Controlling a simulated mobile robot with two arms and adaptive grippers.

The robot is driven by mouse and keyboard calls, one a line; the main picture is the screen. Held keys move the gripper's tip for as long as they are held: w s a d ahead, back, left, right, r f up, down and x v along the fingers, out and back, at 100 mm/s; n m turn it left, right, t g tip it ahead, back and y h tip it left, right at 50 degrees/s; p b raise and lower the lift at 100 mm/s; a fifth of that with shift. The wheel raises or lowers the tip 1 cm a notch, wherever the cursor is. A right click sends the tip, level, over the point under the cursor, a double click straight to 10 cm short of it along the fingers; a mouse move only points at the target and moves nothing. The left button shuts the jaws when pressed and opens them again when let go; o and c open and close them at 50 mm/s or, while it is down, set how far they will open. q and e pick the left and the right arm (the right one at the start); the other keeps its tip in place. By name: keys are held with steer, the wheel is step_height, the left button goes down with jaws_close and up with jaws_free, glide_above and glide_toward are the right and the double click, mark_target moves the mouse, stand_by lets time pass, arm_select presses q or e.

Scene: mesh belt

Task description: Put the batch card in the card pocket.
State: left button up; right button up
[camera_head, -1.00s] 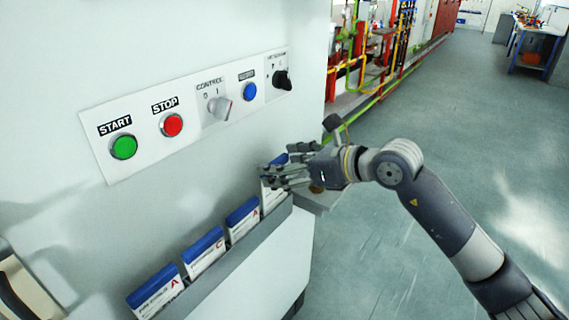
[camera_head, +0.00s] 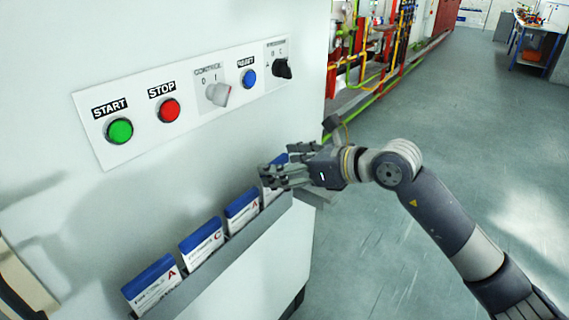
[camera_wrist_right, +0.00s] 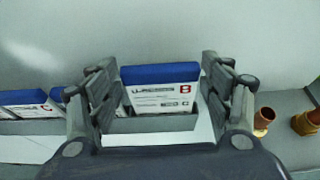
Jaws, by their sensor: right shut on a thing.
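My right gripper (camera_head: 288,173) is at the far right end of a grey card rack (camera_head: 222,262) on the machine's front. In the right wrist view, its fingers (camera_wrist_right: 160,95) are shut on the two side edges of a blue-topped white card marked B (camera_wrist_right: 160,90). The card stands upright with its lower edge hidden behind the rack's front lip. In the head view, the gripper partly covers this card. More blue-topped cards stand in the rack to its left: an A card (camera_head: 242,212), a C card (camera_head: 203,247) and another A card (camera_head: 152,286). I cannot make out a separate card pocket. My left gripper is out of view.
A control panel (camera_head: 140,140) with buttons and knobs is on the white wall above the rack. Copper-coloured round parts (camera_wrist_right: 263,120) lie right of the gripper in the wrist view. Open floor (camera_head: 450,150) stretches to the right.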

steer(key=shift+f+b, duration=0.75)
steer(key=shift+f, duration=0.6)
steer(key=o, duration=1.2)
steer(key=v, duration=0.8)
steer(key=shift+d+b, duration=0.1)
steer(key=shift+b, duration=0.2)
